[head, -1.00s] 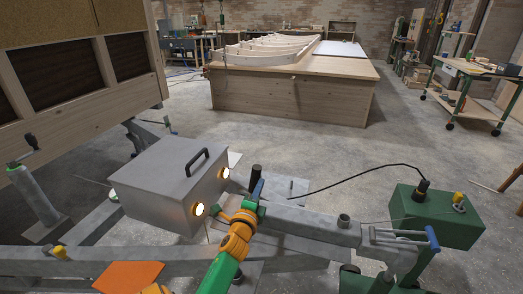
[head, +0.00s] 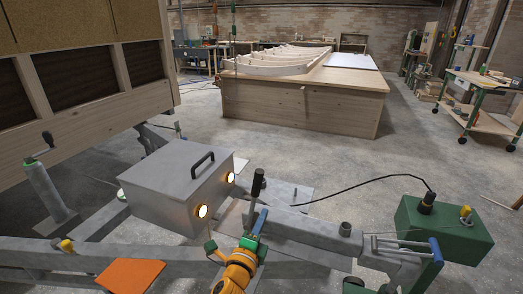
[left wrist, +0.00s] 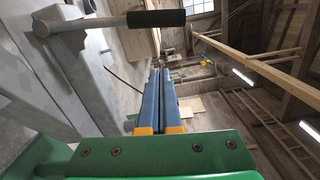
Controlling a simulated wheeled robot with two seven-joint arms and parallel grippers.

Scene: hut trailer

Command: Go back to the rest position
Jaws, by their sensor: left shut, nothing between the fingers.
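My left gripper (head: 260,218) is low in the middle of the head view, with its orange wrist below it. Its blue fingers are pressed together with nothing between them, as the left wrist view shows (left wrist: 161,98). It is just below and apart from a lever with a black grip (head: 258,183), which stands up from the grey trailer drawbar (head: 300,224). The same lever fills the upper left of the left wrist view (left wrist: 156,19). My right gripper is not in view.
A grey metal box (head: 165,185) with a black handle and two lit lamps stands left of my gripper. An orange sheet (head: 130,274) lies at lower left. A green box (head: 435,232) with a black cable is at right. Open concrete floor lies beyond.

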